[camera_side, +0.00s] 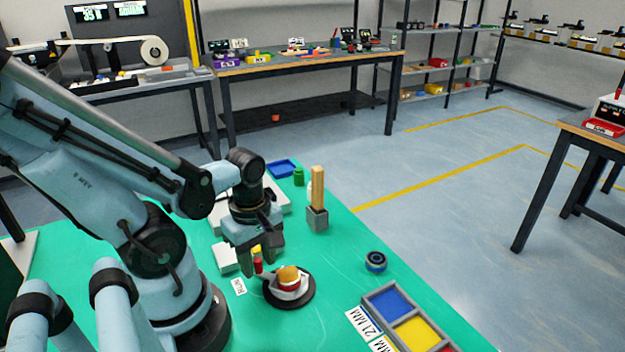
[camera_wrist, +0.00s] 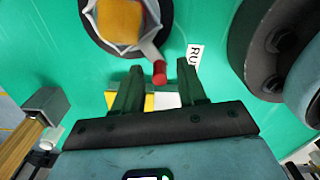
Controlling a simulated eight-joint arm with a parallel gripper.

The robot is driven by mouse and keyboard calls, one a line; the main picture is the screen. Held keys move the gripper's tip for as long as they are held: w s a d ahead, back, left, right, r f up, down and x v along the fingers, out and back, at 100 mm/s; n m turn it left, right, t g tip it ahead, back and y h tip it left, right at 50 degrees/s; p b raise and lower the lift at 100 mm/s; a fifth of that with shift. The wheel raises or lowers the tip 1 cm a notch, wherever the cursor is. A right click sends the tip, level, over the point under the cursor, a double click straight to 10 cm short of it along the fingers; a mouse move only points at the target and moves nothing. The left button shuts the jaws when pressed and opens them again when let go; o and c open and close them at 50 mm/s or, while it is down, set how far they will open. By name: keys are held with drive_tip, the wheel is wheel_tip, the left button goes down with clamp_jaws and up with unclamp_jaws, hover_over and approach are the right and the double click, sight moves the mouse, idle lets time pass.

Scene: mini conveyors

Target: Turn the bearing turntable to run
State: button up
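The bearing turntable (camera_side: 305,296) is a dark round base on the green table, with a pale plate and an orange-and-tan round piece (camera_side: 289,274) on top. It also shows at the top of the wrist view (camera_wrist: 167,14). A grey lever with a red knob (camera_wrist: 159,73) sticks out from it. The knob shows in the side view too (camera_side: 257,266).
A grey holder with a wooden block (camera_side: 317,190) stands behind the turntable. A dark-blue ring part (camera_side: 376,262) lies to the right. A divided tray (camera_side: 372,303) with blue and yellow compartments is at front right. A white block (camera_side: 224,258) sits left of my gripper.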

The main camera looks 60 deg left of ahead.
drive_tip(key=shift+r, duration=0.2)
wheel_tip(320, 180, up, 12)
drive_tip(key=shift+f, duration=0.15)
idle(1.0)
drive_tip(key=shift+w+a, duration=0.1)
drive_tip(key=c, duration=0.4)
drive_tip(key=shift+w+a+m, duration=0.15)
drive_tip(key=shift+a+m, duration=0.05)
drive_tip(key=shift+m, duration=0.2)
drive_tip(key=c, duration=0.3)
drive_tip(key=shift+w+a+r+m+g+h, duration=0.2)
drive_tip(key=shift+w+a+m+g+h, duration=0.1)
drive_tip(key=shift+m+g+h, duration=0.15)
clamp_jaws()
drive_tip(key=w+a+f+m+g+h, duration=0.1)
drive_tip(key=w+a+m+h, duration=0.15)
drive_tip(key=a+m, duration=0.35)
drive_tip(key=shift+m, duration=0.65)
drive_tip(key=shift+d+r+x, duration=0.1)
drive_tip(key=shift+d+x, duration=0.1)
drive_tip(key=shift+x, duration=1.55)
drive_tip(key=shift+d+r+x, duration=0.1)
drive_tip(key=shift+d+x, duration=0.1)
drive_tip(key=shift+x, duration=1.6)
drive_tip(key=shift+d+x, duration=0.2)
drive_tip(key=shift+x, duration=1.55)
